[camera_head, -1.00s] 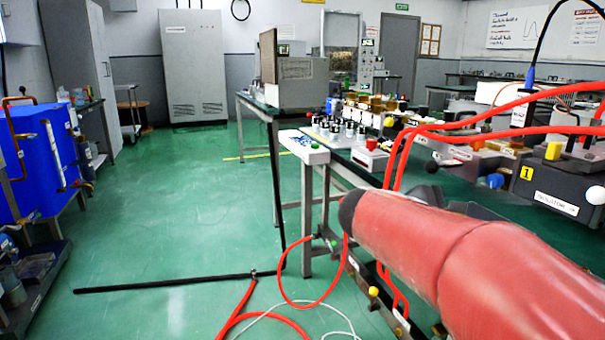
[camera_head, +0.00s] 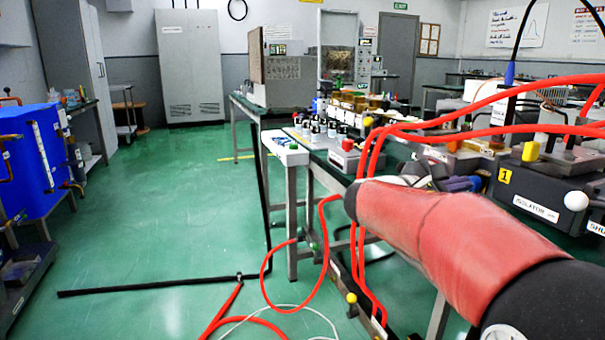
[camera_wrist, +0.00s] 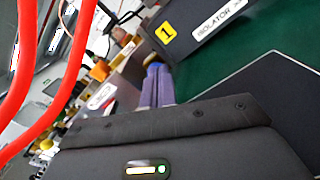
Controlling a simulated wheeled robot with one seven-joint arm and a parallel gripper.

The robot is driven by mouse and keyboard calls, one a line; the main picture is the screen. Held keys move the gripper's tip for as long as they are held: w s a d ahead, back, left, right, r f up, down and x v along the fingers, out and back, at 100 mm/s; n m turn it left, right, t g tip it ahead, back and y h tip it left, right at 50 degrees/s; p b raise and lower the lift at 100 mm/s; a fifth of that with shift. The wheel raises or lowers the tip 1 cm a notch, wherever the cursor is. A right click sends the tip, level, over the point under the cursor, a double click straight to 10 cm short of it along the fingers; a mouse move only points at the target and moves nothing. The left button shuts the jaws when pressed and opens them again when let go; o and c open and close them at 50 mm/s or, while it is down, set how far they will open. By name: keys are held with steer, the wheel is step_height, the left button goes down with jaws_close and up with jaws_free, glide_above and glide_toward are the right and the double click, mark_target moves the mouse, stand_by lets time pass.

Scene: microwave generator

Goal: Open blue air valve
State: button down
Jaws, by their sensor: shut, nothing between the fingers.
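A small blue part (camera_head: 476,183), which may be the air valve, shows in the head view just left of the isolator box. My gripper (camera_wrist: 154,74) shows in the wrist view as two narrow purplish fingers side by side, shut and empty. A bit of blue (camera_wrist: 153,60) shows at their tips; I cannot tell whether they touch it. In the head view my red-sleeved arm reaches in from the lower right and hides much of the bench below.
The isolator box (camera_head: 534,192) with a yellow "1" label stands right of the blue part. Red hoses (camera_head: 440,128) arch over the bench and hang down its front, also crossing the wrist view's left side (camera_wrist: 70,60). Green floor (camera_head: 170,220) at the left is mostly clear.

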mark_target(463, 175)
steer(key=shift+x, duration=2)
steer(key=shift+w+a+f, duration=0.1)
steer(key=shift+w+f, duration=0.05)
steer(key=shift+w+a+p, duration=0.1)
steer(key=shift+w+p, duration=0.05)
steer(key=shift+p, duration=0.25)
steer(key=shift+w+a+r+p, duration=0.15)
steer(key=shift+w+r+p, duration=0.25)
steer(key=shift+r, duration=0.05)
steer(key=shift+w, duration=0.2)
steer(key=shift+w+a, duration=0.15)
steer(key=shift+r+p, duration=0.1)
steer(key=shift+p, duration=0.25)
